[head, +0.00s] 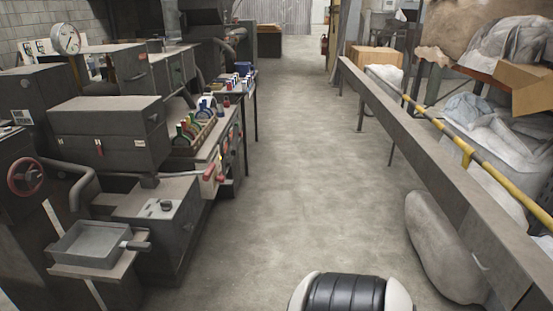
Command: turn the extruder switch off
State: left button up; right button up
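The grey extruder-like machine (105,125) stands along the left side of the head view. A low grey box (160,222) at its front has a light plate with a small dark knob (167,205) on top. A red-tipped lever (209,171) sticks out beside the bench behind it. I cannot tell which of these is the extruder switch, nor its position. Neither of my grippers shows in this view.
A grey tray (88,243) with a handle sits at front left, near a red handwheel (25,176). A long grey beam (430,160) with a yellow rail (480,155) and bulky sacks (440,245) line the right. The concrete aisle (300,150) between is clear.

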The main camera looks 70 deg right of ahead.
aim_at(221, 179)
jog(key=z, duration=1.8)
jog(key=i+l, duration=0.2)
